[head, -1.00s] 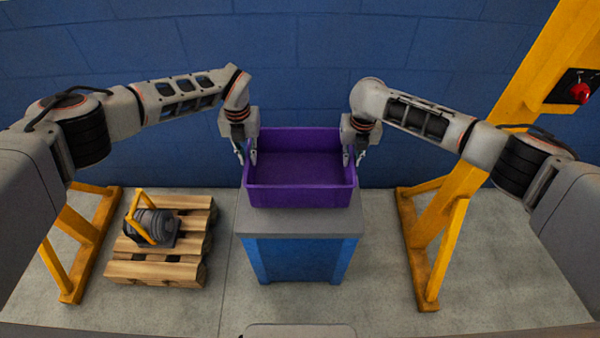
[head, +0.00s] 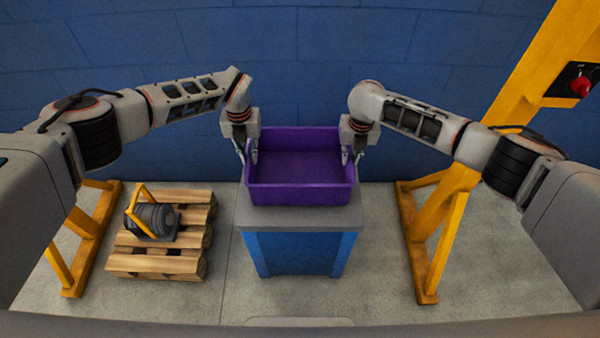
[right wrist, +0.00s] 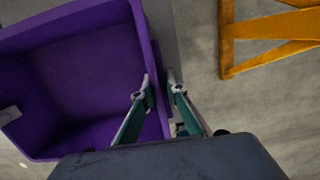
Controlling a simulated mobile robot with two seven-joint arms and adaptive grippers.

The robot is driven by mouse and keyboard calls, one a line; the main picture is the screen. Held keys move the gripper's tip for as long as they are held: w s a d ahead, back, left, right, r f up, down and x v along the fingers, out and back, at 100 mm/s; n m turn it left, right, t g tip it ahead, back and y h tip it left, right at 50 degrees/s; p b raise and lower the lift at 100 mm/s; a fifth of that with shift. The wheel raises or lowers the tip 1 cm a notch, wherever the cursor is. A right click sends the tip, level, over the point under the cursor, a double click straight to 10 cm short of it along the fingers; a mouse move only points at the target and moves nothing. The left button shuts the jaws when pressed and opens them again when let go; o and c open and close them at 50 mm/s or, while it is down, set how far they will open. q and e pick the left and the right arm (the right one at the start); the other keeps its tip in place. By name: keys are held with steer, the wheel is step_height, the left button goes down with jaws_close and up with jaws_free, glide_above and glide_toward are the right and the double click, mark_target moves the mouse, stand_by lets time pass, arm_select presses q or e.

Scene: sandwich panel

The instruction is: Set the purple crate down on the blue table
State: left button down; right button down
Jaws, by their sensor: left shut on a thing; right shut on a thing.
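The empty purple crate (head: 302,195) is upright over the grey top of the blue table (head: 298,255); from this angle I cannot tell whether its bottom touches the top. My left gripper (head: 247,155) is shut on the crate's left wall. My right gripper (head: 352,153) is shut on its right wall. In the right wrist view the right gripper's fingers (right wrist: 160,88) straddle the wall of the purple crate (right wrist: 80,80), one inside and one outside.
A wooden pallet (head: 165,262) with a dark machine part and yellow handle (head: 150,217) stands on the floor at left. Yellow frames (head: 440,230) stand on both sides, the right one carrying a red knob (head: 581,87). A blue block wall (head: 300,60) is behind.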

arm_select(q)
steer(key=shift+a+f, duration=0.25)
steer(key=shift+f, duration=0.45)
arm_select(e)
steer(key=shift+d+f, duration=0.3)
steer(key=shift+f, duration=0.45)
arm_select(q)
steer(key=c, duration=2.4)
jaws_free()
steer(key=shift+f, duration=0.15)
arm_select(e)
steer(key=c, duration=2.4)
jaws_free()
steer(key=shift+f, duration=0.1)
arm_select(q)
steer(key=o, duration=0.4)
steer(key=shift+c, duration=0.2)
arm_select(e)
steer(key=o, duration=0.4)
steer(key=shift+c, duration=0.2)
arm_select(q)
steer(key=shift+d, duration=0.1)
arm_select(e)
steer(key=shift+a, duration=0.15)
arm_select(q)
steer(key=shift+d, duration=0.1)
arm_select(e)
steer(key=shift+a, duration=0.1)
